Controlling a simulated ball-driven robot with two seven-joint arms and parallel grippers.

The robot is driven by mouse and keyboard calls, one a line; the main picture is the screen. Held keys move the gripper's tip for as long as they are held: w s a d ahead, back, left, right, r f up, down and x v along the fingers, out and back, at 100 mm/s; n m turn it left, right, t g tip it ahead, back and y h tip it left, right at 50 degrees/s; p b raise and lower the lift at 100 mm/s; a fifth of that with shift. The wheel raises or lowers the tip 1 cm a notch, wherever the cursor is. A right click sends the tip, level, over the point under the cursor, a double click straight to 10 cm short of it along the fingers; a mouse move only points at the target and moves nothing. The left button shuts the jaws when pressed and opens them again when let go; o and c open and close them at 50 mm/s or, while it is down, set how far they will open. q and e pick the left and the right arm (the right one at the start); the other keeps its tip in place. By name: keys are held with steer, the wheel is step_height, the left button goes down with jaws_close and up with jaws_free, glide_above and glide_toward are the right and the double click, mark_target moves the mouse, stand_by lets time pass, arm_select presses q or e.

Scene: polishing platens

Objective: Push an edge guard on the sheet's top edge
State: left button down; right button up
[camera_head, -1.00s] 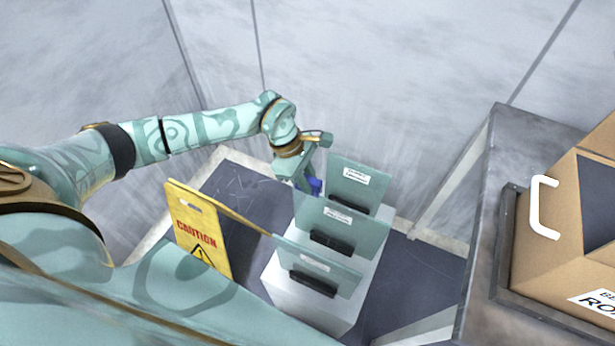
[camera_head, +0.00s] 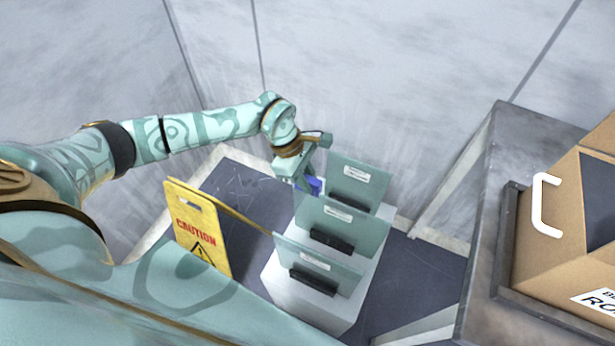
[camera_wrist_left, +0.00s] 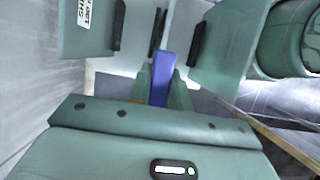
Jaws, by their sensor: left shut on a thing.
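Three upright greenish sheets stand one behind another in black holders: a far sheet (camera_head: 370,185), a middle sheet (camera_head: 365,232) and a near sheet (camera_head: 340,273). My left gripper (camera_head: 311,186) is at the upper left of the middle sheet, beside the far sheet's left edge. It is shut on a blue edge guard (camera_head: 315,185), which also shows between the fingers in the left wrist view (camera_wrist_left: 163,78). The fingers partly cover the guard. I cannot tell whether the guard touches a sheet. My right gripper is not in view.
The sheets stand on a white block (camera_head: 335,320) on a dark floor area. A yellow caution sign (camera_head: 197,228) stands at the left. At the right, a metal table (camera_head: 478,190) carries a cardboard box (camera_head: 555,255) with a white handle.

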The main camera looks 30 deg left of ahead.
arm_select(q)
steer(key=shift+f+b, duration=0.7)
steer(key=shift+f, duration=0.7)
stand_by(1.3)
steer(key=c, duration=1.2)
jaws_free()
steer(key=p+v, duration=0.3)
steer(key=v, duration=1.3)
steer(key=shift+r+p, duration=0.2)
steer(key=shift+p, duration=0.1)
